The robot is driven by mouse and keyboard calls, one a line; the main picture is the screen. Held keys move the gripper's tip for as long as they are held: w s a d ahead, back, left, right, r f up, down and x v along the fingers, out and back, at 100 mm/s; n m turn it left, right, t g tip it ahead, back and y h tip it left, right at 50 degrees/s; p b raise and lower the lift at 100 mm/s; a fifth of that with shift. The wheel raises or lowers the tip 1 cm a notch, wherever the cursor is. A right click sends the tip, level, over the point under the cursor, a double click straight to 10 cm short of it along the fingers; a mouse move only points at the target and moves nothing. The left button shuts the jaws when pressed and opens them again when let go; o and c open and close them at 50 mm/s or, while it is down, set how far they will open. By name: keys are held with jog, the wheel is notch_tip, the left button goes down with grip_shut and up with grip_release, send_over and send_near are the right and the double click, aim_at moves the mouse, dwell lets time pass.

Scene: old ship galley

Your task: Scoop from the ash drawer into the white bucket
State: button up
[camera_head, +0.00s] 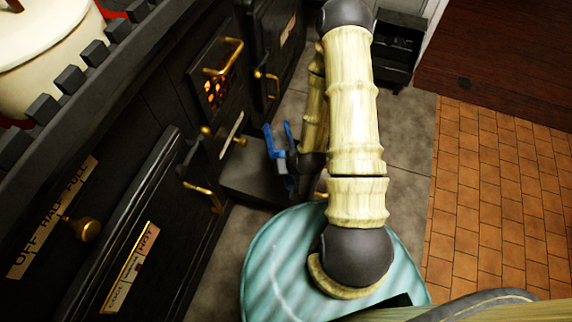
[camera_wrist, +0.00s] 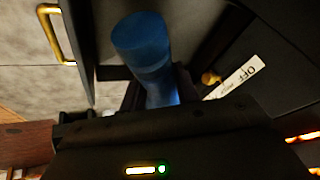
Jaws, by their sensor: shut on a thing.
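My gripper (camera_head: 283,165) is low in front of the stove, partly hidden by my arm. It is shut on a blue handle, which shows as a thick blue cylinder (camera_wrist: 143,42) in the wrist view. The far end of the held tool is hidden, so I cannot tell whether anything is in it. A dark, box-like drawer (camera_head: 248,182), apparently the ash drawer, stands out from the stove's lower front beside my gripper. Its contents cannot be made out. I cannot identify the white bucket in either view.
The black stove (camera_head: 150,95) fills the left, with brass handles and a glowing grate (camera_head: 214,95). A cream pot (camera_head: 45,55) stands on top. A small dark stand (camera_head: 398,45) is at the back. Grey floor (camera_head: 405,135) and orange tiles (camera_head: 495,190) are clear at right.

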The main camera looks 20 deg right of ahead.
dwell(0.3)
jog(key=shift+n+y, duration=0.4)
jog(key=shift+n, duration=0.1)
jog(key=w+r, duration=0.3)
jog(key=w+r+p, duration=0.1)
jog(key=w+r, duration=0.2)
jog(key=w, duration=0.1)
jog(key=shift+w+r, duration=0.2)
jog(key=shift+r, duration=0.1)
jog(key=w+d+r+n+p, duration=0.1)
jog(key=w+r, duration=0.3)
jog(key=r, duration=0.2)
jog(key=shift+w+r, duration=0.2)
jog(key=shift+r, duration=0.15)
jog(key=shift+d, duration=0.15)
